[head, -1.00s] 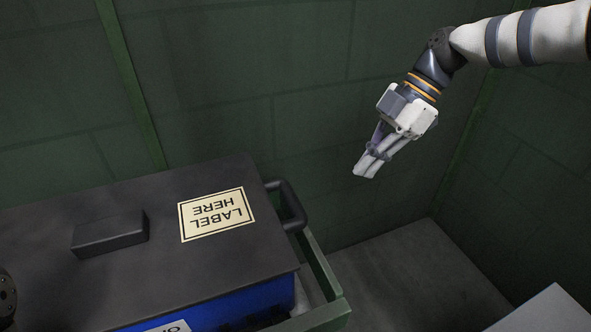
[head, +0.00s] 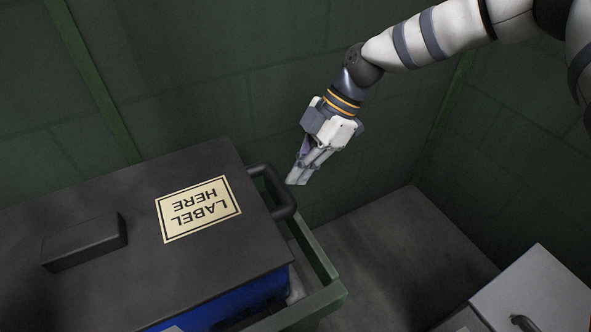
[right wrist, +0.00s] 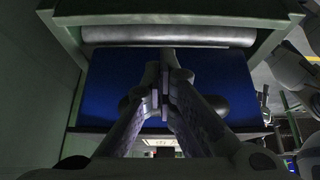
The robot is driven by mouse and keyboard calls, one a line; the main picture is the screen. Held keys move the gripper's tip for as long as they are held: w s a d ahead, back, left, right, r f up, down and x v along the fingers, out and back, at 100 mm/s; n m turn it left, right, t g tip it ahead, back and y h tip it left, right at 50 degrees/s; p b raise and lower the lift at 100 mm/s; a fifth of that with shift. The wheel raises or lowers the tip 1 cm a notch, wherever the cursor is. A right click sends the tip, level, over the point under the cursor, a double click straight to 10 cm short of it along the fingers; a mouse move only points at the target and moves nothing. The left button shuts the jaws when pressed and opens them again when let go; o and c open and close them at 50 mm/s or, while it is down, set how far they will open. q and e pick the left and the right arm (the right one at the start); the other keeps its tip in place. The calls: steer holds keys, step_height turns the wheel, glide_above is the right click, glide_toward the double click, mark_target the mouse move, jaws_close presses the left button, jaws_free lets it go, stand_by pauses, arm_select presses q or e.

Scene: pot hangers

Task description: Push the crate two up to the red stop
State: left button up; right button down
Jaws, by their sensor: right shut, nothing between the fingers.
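A blue crate with a black lid (head: 110,205) and a cream "LABEL HERE" patch fills the lower left of the head view. Its blue side (right wrist: 100,90) also shows in the right wrist view. I cannot tell from its marks whether it is crate two. A black bar handle (head: 278,195) sticks out from its right end. My right gripper (head: 297,180) is shut and empty beside this handle, with its tips pointing down. In the right wrist view its fingers (right wrist: 163,88) overlap the blue side; contact is not clear. No red stop shows. My left gripper is out of view.
The crate sits within a green frame (head: 332,290) with a metal roller (right wrist: 165,35). Dark green walls (head: 200,90) stand behind. A light grey box (head: 540,290) stands at the lower right. Bare grey floor (head: 395,250) lies between.

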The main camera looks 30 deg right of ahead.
mark_target(168, 213)
steer(key=shift+a, duration=0.4)
steer(key=a, duration=1.6)
steer(key=s+a, duration=0.1)
steer(key=a, duration=0.7)
steer(key=shift+a, duration=0.25)
steer(key=v, duration=1.2)
